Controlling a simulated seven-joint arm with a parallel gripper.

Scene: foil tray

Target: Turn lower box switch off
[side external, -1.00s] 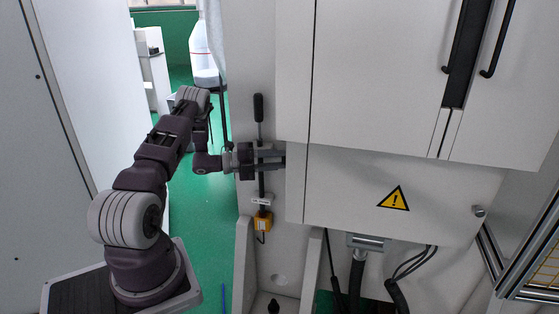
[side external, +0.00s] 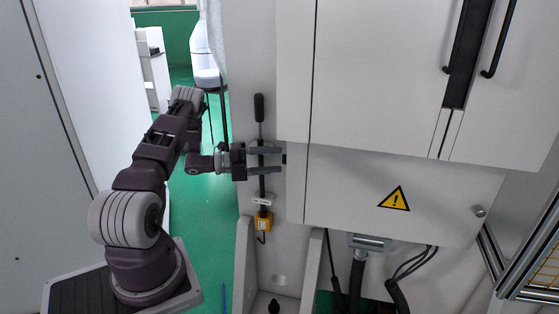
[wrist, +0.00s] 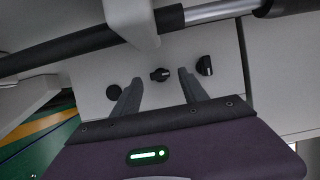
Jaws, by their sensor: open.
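My gripper (side external: 279,159) is open, with its two fingers reaching right toward the left side of the lower white box (side external: 340,190). In the wrist view my gripper (wrist: 158,84) has its fingertips on either side of a small black knob (wrist: 160,74) on a grey panel. The knob's grip bar lies roughly level in that view. The fingers are spread wide of the knob, and nothing is held. Another black knob (wrist: 204,66) sits just right of the right finger, and a round black part (wrist: 113,92) lies left of the left finger. From the side, the knobs are mostly hidden.
A dark rod with a black handle (side external: 259,108) stands upright close by my fingers. It appears to cross the wrist view as a black bar (wrist: 90,48) with a pale bracket (wrist: 132,20). A yellow block (side external: 262,221) sits below. Cables (side external: 356,285) hang under the box.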

